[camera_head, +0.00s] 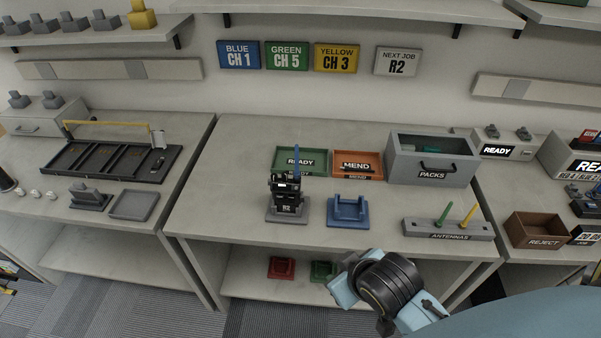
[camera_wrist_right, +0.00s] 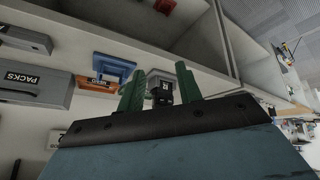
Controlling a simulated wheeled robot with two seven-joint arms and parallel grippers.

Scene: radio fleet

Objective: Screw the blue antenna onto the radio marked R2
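The black radio marked R2 (camera_head: 286,190) stands upright in a grey cradle (camera_head: 288,216) on the middle bench. The blue antenna (camera_head: 296,160) stands upright at the top of the radio; I cannot tell whether it is screwed in. My right gripper shows in the right wrist view (camera_wrist_right: 159,74) with two green fingers apart and nothing clearly held between them. A small dark thing with a white label, perhaps the radio, shows beyond the fingers there. In the head view, my right wrist is in front of the bench's front edge, right of the radio. My left gripper is out of view.
A blue cradle (camera_head: 348,212) sits right of the radio. The antennas rack (camera_head: 447,229) holds a green and a yellow antenna. The bench's left part is clear.

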